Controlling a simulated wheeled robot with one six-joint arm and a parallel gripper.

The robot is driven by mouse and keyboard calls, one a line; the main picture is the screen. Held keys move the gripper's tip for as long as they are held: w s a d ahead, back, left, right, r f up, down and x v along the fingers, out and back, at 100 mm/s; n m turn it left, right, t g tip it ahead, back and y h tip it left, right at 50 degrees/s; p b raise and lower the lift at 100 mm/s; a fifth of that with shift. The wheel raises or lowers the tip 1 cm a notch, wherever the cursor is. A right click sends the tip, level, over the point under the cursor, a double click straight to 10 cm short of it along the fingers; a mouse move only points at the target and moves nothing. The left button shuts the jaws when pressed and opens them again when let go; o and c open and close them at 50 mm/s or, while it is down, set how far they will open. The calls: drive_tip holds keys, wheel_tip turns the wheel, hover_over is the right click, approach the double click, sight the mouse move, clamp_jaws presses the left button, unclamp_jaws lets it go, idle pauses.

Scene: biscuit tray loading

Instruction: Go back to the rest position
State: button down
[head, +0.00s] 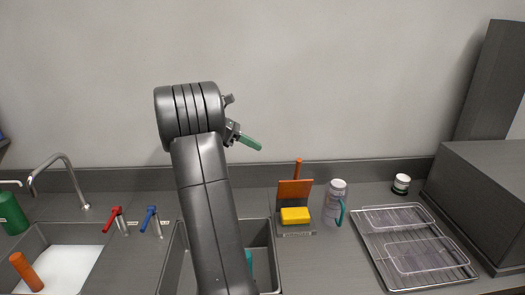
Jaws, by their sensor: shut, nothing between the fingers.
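My gripper (251,142) is raised in front of the plain wall, above the counter and just right of my upper arm joint. Its green fingertip points right and slightly down. It is shut with nothing held, and apart from every object. Part of the gripper is hidden behind my arm. The wire rack (385,251) lies on the counter at the right, with clear, thin-rimmed pieces on it.
A large grey box (485,195) bounds the right; a tap (62,165) stands left.

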sight(298, 166)
idle(0.4)
drive_tip(key=p+x, duration=0.1)
drive_tip(key=x, duration=0.5)
drive_tip(key=p+x, duration=0.1)
drive_tip(key=x, duration=0.5)
drive_tip(key=shift+w+d+f, duration=0.1)
drive_tip(key=shift+w+d, duration=0.05)
drive_tip(key=shift+w, duration=0.05)
